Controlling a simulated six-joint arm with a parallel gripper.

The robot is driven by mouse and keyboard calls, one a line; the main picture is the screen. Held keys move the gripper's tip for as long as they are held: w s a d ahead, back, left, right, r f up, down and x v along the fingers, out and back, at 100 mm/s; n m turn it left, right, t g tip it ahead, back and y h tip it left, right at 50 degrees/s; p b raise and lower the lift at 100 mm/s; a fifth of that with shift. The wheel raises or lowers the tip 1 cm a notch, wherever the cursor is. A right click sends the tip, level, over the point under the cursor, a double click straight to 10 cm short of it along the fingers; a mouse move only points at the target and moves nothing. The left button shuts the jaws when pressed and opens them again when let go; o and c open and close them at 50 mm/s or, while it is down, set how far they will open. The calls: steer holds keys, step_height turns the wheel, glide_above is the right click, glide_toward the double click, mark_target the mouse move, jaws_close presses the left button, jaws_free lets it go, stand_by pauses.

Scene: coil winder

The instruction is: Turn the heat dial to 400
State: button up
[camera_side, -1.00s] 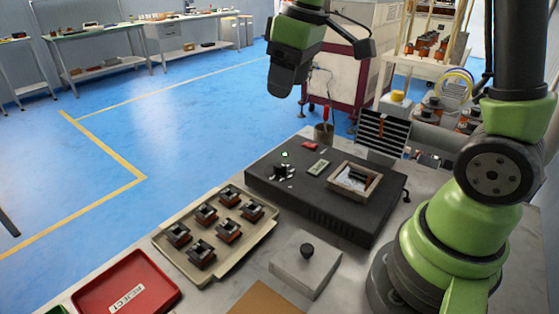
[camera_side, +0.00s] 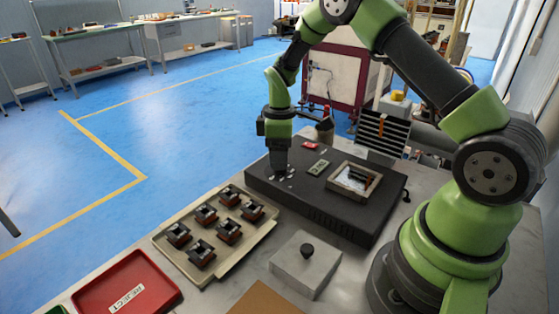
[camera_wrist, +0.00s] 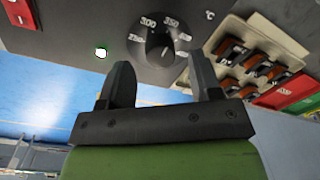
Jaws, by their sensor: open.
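The heat dial (camera_wrist: 160,47) is a round black knob on the dark control box (camera_side: 330,211), ringed by white numbers. In the wrist view 300 and 350 read clearly; the numbers beside them are partly covered or blurred. A pale mark shows on the knob, but I cannot tell exactly which number it faces. My gripper (camera_wrist: 161,72) is open, with one finger on either side of the dial and the knob between and slightly beyond the tips. I see no clear contact. In the side view my gripper (camera_side: 279,171) points down over the box's left end and hides the dial.
A small lit lamp (camera_wrist: 101,52) and a red switch (camera_wrist: 18,12) are on the box near the dial. A tray of coil parts (camera_side: 226,254), a red reject bin (camera_side: 128,285) and a knobbed grey block (camera_side: 305,267) stand in front of the box.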

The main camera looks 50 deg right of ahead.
steer(key=shift+f, duration=1.1)
steer(key=shift+c, duration=0.2)
steer(key=c, duration=0.9)
steer(key=shift+m, duration=0.3)
steer(key=m, duration=0.3)
steer(key=shift+m, duration=0.3)
steer(key=shift+m+t, duration=0.3)
steer(key=shift+m, duration=1.9)
